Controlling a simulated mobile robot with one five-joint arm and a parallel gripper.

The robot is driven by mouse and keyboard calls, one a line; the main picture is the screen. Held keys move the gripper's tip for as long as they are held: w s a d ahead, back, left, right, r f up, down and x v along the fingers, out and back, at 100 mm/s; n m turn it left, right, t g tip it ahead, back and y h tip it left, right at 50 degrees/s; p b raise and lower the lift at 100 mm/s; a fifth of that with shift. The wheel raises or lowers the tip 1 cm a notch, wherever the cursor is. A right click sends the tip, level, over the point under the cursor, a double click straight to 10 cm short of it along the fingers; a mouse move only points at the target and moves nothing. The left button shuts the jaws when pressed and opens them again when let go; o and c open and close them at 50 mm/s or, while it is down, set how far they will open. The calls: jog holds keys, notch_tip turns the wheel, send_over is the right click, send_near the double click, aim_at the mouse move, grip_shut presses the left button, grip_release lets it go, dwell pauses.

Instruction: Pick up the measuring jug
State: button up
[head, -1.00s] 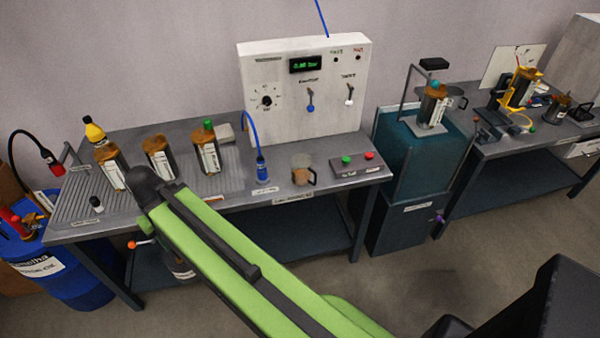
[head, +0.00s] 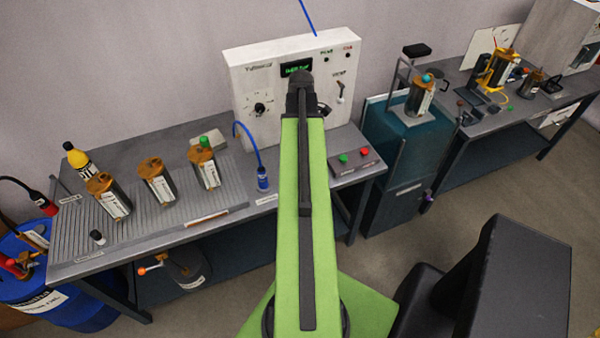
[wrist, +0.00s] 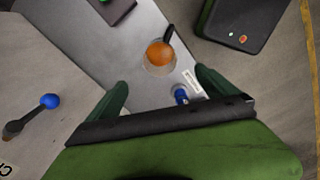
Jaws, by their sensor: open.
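The measuring jug (wrist: 149,68) shows in the wrist view as a clear round vessel with a black handle (wrist: 168,34) at its upper right. Something orange shows in or through it. It stands on the grey bench, beyond my fingertips. My gripper (wrist: 164,84) is open, with one green finger at the left and one at the right, and nothing between them is held. The jug lies ahead of the gap, slightly left of its middle. In the head view my green arm hides the jug, and my fingers cannot be made out.
A blue hose nozzle (head: 263,178) stands on the bench beside my arm; it also shows near the right finger in the wrist view (wrist: 181,95). A button box (head: 354,162) is right of my arm. A white control panel (head: 258,80) rises behind. Several brown-topped cylinders (head: 157,181) stand left.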

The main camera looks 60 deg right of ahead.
jog(key=f+b, duration=1.1)
jog(key=f, duration=0.1)
jog(key=f+b, duration=0.5)
jog(key=b, duration=0.1)
jog(key=shift+s+d+f+b, duration=0.2)
jog(key=shift+s+f+b, duration=0.1)
jog(key=shift+f+b, duration=0.1)
jog(key=shift+r, duration=0.2)
jog(key=shift+c, duration=0.3)
jog(key=c, duration=1.4)
